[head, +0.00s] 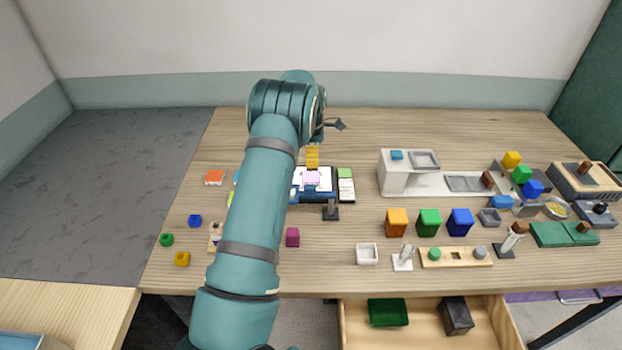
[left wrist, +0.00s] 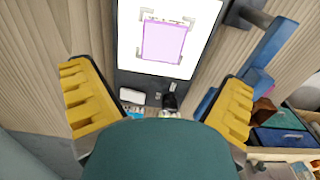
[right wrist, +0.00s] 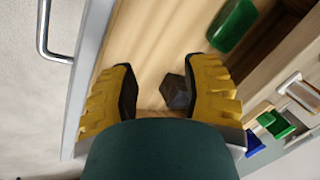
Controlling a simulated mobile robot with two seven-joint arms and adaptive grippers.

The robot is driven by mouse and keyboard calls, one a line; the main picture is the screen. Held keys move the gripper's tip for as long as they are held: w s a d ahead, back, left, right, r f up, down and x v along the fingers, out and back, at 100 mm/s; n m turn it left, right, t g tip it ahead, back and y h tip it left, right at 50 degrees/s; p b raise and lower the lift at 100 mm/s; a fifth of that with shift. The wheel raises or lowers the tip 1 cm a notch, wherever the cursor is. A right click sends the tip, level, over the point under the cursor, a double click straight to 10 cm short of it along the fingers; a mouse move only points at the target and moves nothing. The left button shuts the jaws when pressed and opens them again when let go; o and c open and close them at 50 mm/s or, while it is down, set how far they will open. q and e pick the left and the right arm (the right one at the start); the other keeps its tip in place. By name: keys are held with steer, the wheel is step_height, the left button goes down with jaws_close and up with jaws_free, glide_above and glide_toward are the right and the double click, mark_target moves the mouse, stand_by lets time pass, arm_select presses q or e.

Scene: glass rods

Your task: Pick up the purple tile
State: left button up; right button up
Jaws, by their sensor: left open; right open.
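The purple tile (left wrist: 163,42) is a pale, pinkish-purple square lying flat on a bright white panel with grey corner marks. In the head view the tile (head: 311,177) is on the panel just right of my left arm. My left gripper (left wrist: 158,82) is open and empty, its yellow fingers wide apart; in the left wrist view the tile shows between and beyond them. My right gripper (right wrist: 165,68) is open over the open wooden drawer, with a dark block (right wrist: 176,92) showing between its fingers; it is not seen in the head view.
Beside the panel are a dark stand (head: 331,210) and a card with a green top (head: 345,186). A magenta cube (head: 292,237) stands in front. Orange, green and blue bins (head: 429,222) are to the right. A green tray (head: 388,312) is in the open drawer.

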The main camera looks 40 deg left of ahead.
mark_target(311, 176)
arm_select(q)
step_height(311, 176, down, 3)
steer(key=shift+f, duration=0.1)
steer(key=shift+s+f, duration=0.2)
steer(key=shift+f, duration=2.45)
steer(key=c, duration=1.4)
